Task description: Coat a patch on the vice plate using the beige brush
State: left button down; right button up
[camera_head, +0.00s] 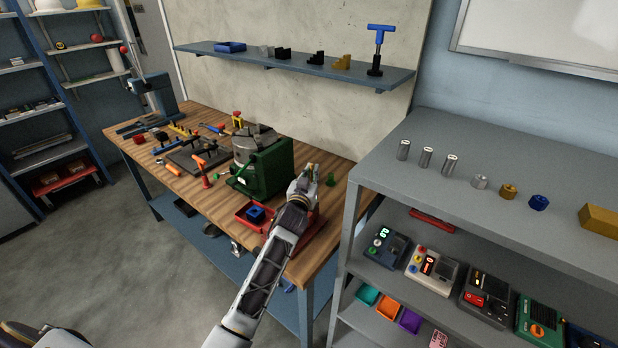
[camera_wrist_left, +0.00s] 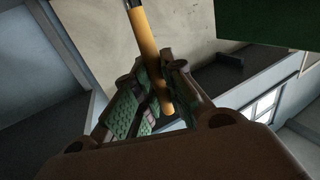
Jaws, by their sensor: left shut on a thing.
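My left gripper (camera_head: 306,180) is over the wooden workbench, just right of the green vice (camera_head: 270,172). In the left wrist view its fingers (camera_wrist_left: 158,82) are shut on a brush with a beige-orange handle (camera_wrist_left: 146,45). The handle tilts slightly, and a dark part shows at the picture's top edge; the bristles are out of view. I cannot make out the brush in the head view. A dark green surface (camera_wrist_left: 270,20), probably the vice, is at the upper right of the wrist view, apart from the brush. I cannot see a coated patch. My right gripper is not in view.
The workbench (camera_head: 335,168) holds several hand tools left of the vice, and a red tray (camera_head: 243,221) with a blue piece in front of it. A grey shelf unit (camera_head: 400,190) stands close on the right. A wall shelf (camera_head: 290,70) hangs behind.

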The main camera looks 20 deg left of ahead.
pick_arm(q)
jog(key=shift+w+d, duration=0.15)
jog(key=shift+w, duration=0.4)
jog(key=shift+d, duration=0.1)
jog(key=shift+s+d, duration=0.15)
jog(key=shift+d, duration=0.15)
jog(key=shift+s+a, duration=0.1)
jog(key=shift+s, duration=0.1)
jog(key=shift+s+a+f+p, duration=0.1)
jog(key=shift+s+a+p, duration=0.2)
jog(key=shift+s, duration=0.4)
jog(key=shift+s+a+f+p, duration=0.1)
jog(key=shift+s+a+p, duration=0.15)
jog(key=shift+s, duration=0.4)
jog(key=shift+s, duration=0.1)
jog(key=shift+s, duration=0.1)
